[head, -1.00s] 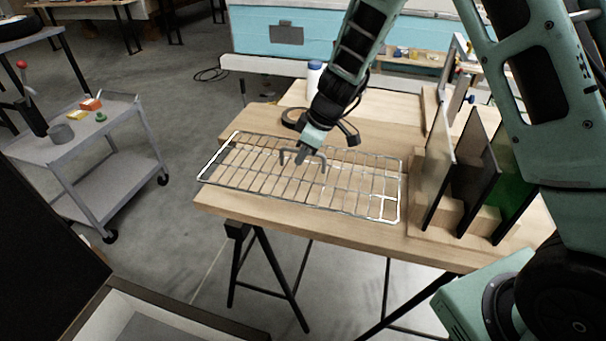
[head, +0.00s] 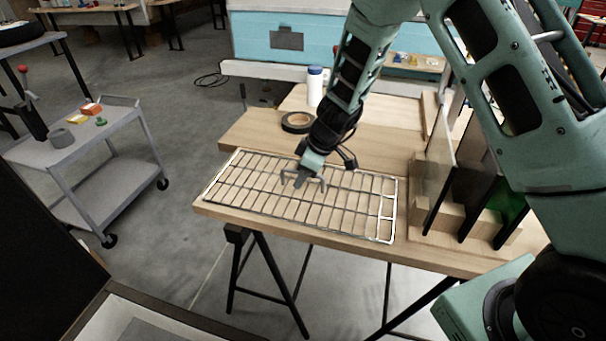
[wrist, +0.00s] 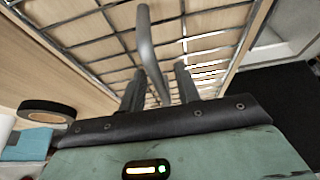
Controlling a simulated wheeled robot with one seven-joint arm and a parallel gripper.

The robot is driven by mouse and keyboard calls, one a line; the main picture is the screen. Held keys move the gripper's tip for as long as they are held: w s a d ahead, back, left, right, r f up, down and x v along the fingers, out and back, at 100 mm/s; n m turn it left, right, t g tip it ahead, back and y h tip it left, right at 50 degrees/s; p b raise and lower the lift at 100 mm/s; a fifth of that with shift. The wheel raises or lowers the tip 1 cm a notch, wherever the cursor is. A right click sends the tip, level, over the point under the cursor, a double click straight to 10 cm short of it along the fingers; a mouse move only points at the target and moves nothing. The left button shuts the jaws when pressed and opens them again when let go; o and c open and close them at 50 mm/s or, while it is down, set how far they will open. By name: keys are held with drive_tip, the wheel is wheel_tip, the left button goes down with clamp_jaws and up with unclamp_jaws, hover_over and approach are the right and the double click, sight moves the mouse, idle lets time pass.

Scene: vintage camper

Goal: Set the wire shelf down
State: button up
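The wire shelf (head: 345,208) is a silver rectangular grid with a raised wire handle near its middle. In the head view it lies flat, at or just above the wooden tabletop (head: 400,257); I cannot tell whether all of it touches. My gripper (head: 304,184) is over the middle of the shelf, pointing down, at the handle. In the wrist view the two dark fingers (wrist: 160,90) are on either side of the handle bar (wrist: 146,45), close around it. The fingertips are partly hidden behind the bar.
A roll of black tape (head: 297,122) and a white bottle with a blue cap (head: 314,88) stand behind the shelf. Upright glass panes (head: 437,180) in a wooden rack stand close to its right. A grey cart (head: 85,150) is at the left.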

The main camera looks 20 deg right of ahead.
drive_tip(key=shift+r, duration=0.1)
drive_tip(key=shift+r, duration=0.15)
drive_tip(key=v, duration=1.1)
drive_tip(key=shift+s+r, duration=0.1)
drive_tip(key=s+a+r+m+g, duration=0.1)
drive_tip(key=s+a+r, duration=0.2)
drive_tip(key=s+a, duration=0.35)
drive_tip(key=s+a+r+g, duration=0.2)
drive_tip(key=s+a+r, duration=0.15)
drive_tip(key=s, duration=0.65)
drive_tip(key=s+m+h, duration=0.2)
drive_tip(key=s+h, duration=0.1)
drive_tip(key=s, duration=1.1)
drive_tip(key=shift+s+d+r, duration=0.2)
drive_tip(key=shift+s+r, duration=0.05)
